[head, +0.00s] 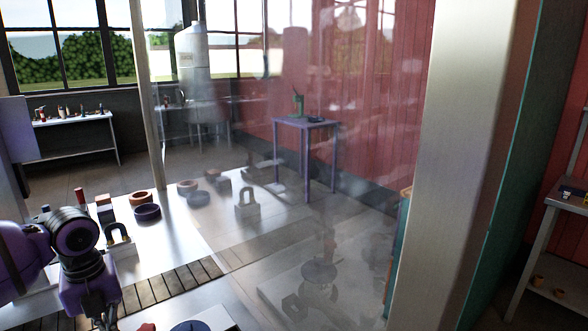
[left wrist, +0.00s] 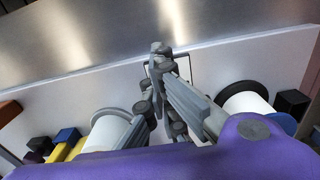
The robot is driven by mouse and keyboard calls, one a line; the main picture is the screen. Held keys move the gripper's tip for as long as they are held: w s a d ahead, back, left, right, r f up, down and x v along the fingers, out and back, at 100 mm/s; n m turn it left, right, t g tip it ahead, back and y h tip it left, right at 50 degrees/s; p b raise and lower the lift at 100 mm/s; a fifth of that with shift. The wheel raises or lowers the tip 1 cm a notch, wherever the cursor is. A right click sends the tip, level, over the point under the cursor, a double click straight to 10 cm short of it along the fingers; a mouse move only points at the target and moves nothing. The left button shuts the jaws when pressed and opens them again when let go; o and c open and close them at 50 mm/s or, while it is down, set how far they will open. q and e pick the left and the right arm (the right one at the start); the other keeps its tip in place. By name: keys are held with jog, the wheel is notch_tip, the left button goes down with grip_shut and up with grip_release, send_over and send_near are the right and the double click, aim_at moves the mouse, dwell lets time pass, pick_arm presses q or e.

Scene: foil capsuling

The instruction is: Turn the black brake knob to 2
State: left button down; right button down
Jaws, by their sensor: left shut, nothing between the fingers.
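My left gripper (left wrist: 160,50) is shut and empty in the left wrist view, its fingertips in front of a pale panel (left wrist: 85,85). I cannot tell whether the tips touch it. The black brake knob cannot be made out for certain. A black block-shaped part (left wrist: 292,102) sits to the right of the gripper, but I cannot tell if it is the knob. No number 2 is readable. In the head view my left gripper (head: 98,309) is at the lower left, cut off by the bottom edge. My right gripper is not in view.
White rolls (left wrist: 108,132) (left wrist: 246,104) flank the gripper. Blue (left wrist: 67,135) and yellow (left wrist: 58,152) blocks lie at the lower left. In the head view, a clear panel (head: 260,190) and a metal post (head: 455,150) stand right of my arm; a purple table (head: 305,124) is beyond.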

pick_arm(q)
jog(key=shift+s+d+f, duration=0.15)
jog(key=shift+s+f, duration=0.3)
jog(key=shift+f, duration=0.25)
jog(key=shift+w+d+r+p, duration=0.1)
jog(key=shift+w+d+p, duration=0.35)
jog(key=shift+w+d, duration=0.15)
jog(key=shift+w, duration=0.1)
jog(key=shift+w+d+r, duration=0.15)
jog(key=shift+w+d, duration=0.05)
jog(key=shift+d, duration=0.05)
jog(key=shift+w+r, duration=0.15)
jog(key=shift+w, duration=0.25)
dwell(0.5)
